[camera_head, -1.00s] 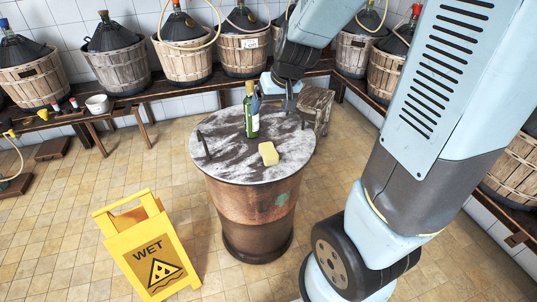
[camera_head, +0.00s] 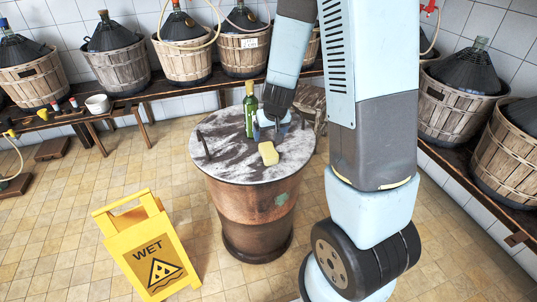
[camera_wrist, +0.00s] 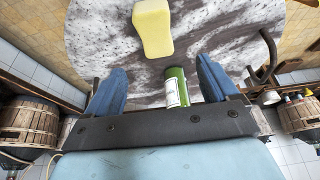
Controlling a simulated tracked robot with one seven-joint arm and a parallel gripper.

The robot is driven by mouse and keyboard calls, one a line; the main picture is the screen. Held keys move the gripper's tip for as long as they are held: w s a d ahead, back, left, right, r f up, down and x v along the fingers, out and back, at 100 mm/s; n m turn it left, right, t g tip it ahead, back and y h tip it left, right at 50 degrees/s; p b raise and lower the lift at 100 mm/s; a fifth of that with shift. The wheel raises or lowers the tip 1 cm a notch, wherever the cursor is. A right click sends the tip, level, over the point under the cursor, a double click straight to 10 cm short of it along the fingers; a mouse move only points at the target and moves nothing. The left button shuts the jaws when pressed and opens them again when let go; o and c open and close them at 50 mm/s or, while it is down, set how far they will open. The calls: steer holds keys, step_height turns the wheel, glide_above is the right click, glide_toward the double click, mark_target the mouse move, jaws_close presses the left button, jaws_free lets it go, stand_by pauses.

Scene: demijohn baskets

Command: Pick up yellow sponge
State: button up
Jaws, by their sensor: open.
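The yellow sponge (camera_head: 268,153) lies on the round grey-and-white top of the copper drum (camera_head: 225,167), near its front right. In the wrist view the sponge (camera_wrist: 153,27) is at the top middle, ahead of and between the two blue fingers. My gripper (camera_head: 272,132) is just behind the sponge in the head view, its fingers partly hidden there. In the wrist view my gripper (camera_wrist: 160,85) is open, with nothing held between the fingers. A green bottle (camera_head: 251,108) stands upright on the drum, left of my gripper; the bottle (camera_wrist: 176,88) also shows beyond the gripper's crossbar.
A dark handle (camera_head: 203,145) rises from the drum top's left side. A yellow wet-floor sign (camera_head: 149,245) stands on the floor at front left. A wooden stool (camera_head: 312,103) is behind the drum. Demijohn baskets (camera_head: 123,70) line benches along the walls.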

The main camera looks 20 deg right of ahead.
mark_target(267, 147)
steer(key=shift+x, duration=3.45)
steer(key=shift+d+x, duration=0.15)
steer(key=shift+x, duration=0.85)
steer(key=shift+d+x, duration=0.15)
steer(key=shift+x, duration=0.85)
steer(key=shift+w+f, duration=0.45)
steer(key=shift+f, duration=0.1)
steer(key=c, duration=1.1)
